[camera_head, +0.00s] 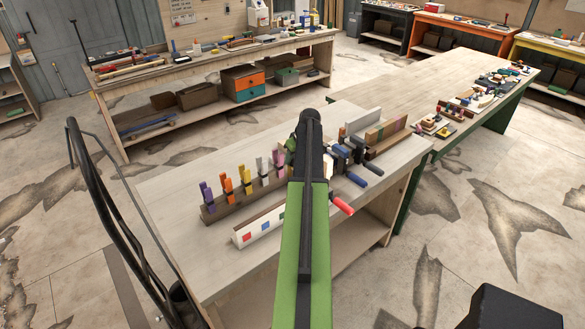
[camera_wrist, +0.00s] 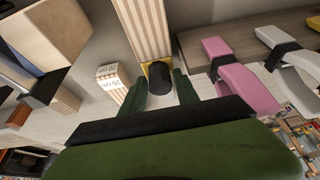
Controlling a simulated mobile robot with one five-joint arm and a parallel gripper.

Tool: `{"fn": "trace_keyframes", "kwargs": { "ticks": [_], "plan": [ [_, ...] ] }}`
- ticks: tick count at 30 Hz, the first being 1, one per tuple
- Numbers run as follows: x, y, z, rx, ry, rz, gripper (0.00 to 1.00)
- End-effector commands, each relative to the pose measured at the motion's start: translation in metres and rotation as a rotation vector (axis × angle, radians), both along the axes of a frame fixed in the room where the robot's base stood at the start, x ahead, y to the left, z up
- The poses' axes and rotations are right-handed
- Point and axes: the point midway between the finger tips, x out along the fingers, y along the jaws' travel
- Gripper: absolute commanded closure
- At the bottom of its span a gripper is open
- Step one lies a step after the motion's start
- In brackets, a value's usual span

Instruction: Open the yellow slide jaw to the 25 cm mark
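In the wrist view, a yellow jaw piece (camera_wrist: 145,68) shows at the near end of a long striped wooden bar (camera_wrist: 145,28). A round black knob (camera_wrist: 160,79) sticks out from it towards me. My gripper (camera_wrist: 158,88) is open, with one dark green finger on each side of the knob; I cannot tell whether either touches it. A small striped block (camera_wrist: 112,75) with a white label stands left of the bar. Its print is upside down and too small to read surely. In the head view my green arm hides the yellow jaw and gripper tips.
The rack (camera_head: 230,208) of coloured clamps stands left of my arm, with a white strip (camera_head: 258,226) in front. Blue- and red-handled clamps lie right. In the wrist view a pink clamp (camera_wrist: 240,80) and a white clamp (camera_wrist: 290,50) are close on the right.

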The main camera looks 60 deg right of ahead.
Motion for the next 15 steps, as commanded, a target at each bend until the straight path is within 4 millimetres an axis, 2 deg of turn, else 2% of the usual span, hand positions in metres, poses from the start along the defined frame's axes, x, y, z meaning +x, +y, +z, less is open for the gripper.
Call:
{"fn": "trace_keyframes", "kwargs": {
  "ticks": [8,15],
  "plan": [
    [0.0014,0.0001,-0.0011,0.0,0.0,0.0,0.65],
    [0.0016,0.0002,-0.0011,0.0,0.0,0.001,0.96]
  ]
}}
